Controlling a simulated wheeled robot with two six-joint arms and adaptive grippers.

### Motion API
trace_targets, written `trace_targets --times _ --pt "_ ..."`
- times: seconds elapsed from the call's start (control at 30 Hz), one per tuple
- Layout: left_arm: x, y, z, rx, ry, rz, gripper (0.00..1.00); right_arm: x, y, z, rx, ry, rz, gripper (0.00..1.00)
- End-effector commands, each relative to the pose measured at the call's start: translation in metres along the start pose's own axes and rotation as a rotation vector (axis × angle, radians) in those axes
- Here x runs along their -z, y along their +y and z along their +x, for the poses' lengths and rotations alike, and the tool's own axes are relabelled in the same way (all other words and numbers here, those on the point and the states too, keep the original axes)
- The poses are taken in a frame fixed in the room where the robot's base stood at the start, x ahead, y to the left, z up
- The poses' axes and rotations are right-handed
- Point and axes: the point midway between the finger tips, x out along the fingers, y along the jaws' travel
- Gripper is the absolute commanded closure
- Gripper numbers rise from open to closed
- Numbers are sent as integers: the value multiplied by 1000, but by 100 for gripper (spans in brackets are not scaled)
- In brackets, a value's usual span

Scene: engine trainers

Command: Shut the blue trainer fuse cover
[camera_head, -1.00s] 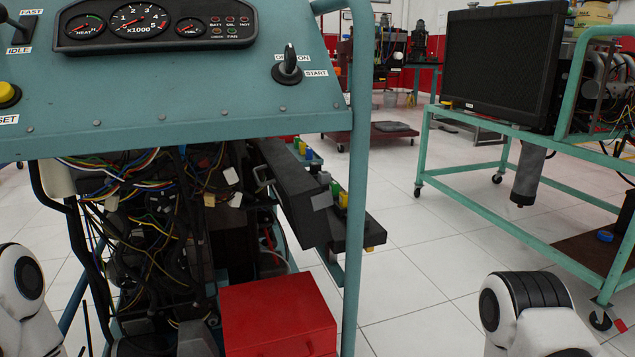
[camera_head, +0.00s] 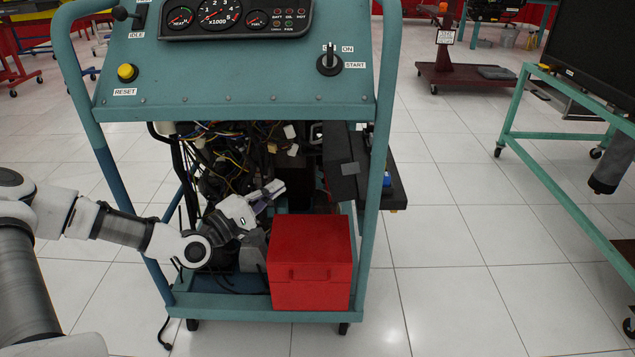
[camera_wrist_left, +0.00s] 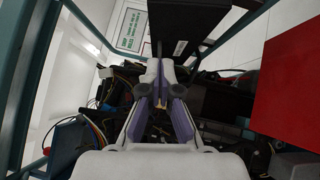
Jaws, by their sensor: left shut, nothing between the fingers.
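The blue trainer (camera_head: 240,88) stands upright in front of me with its gauge panel at the top. A black box-like part (camera_head: 343,165), which looks like the fuse cover, sits at the right side of its frame, beside a dark tray (camera_head: 398,185). I cannot tell how far it is open. A black labelled panel (camera_wrist_left: 185,28) shows beyond the fingertips in the left wrist view, probably the same part. My left gripper (camera_head: 274,190) is shut and empty, left of and below the black part and apart from it. It also shows in the wrist view (camera_wrist_left: 161,75). My right gripper is out of view.
A red box (camera_head: 310,262) stands on the trainer's lower shelf, just under my left gripper. Loose wires and hoses (camera_head: 225,155) fill the bay behind the gripper. A green-framed stand (camera_head: 520,115) is at the right. The tiled floor between is clear.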

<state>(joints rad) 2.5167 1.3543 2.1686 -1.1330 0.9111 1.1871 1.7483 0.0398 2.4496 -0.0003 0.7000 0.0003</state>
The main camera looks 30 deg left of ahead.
Motion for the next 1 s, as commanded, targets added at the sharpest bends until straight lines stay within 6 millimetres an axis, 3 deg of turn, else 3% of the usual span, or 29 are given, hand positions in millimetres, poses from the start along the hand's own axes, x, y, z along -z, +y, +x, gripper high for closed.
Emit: trace_targets --times 0.03,0.1,0.37,0.5,0.7,1.0 --pt "0 -8 6 2 -6 7 100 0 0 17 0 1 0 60" --pt "-1 -8 17 2 -5 9 100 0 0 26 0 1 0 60" --pt "-1 -6 61 3 -4 9 100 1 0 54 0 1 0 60" --pt "-16 -5 78 3 -5 5 100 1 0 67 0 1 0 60" --pt "-28 -2 91 2 0 1 100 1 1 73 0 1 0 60" --pt "-29 0 92 1 0 1 100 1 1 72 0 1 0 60"
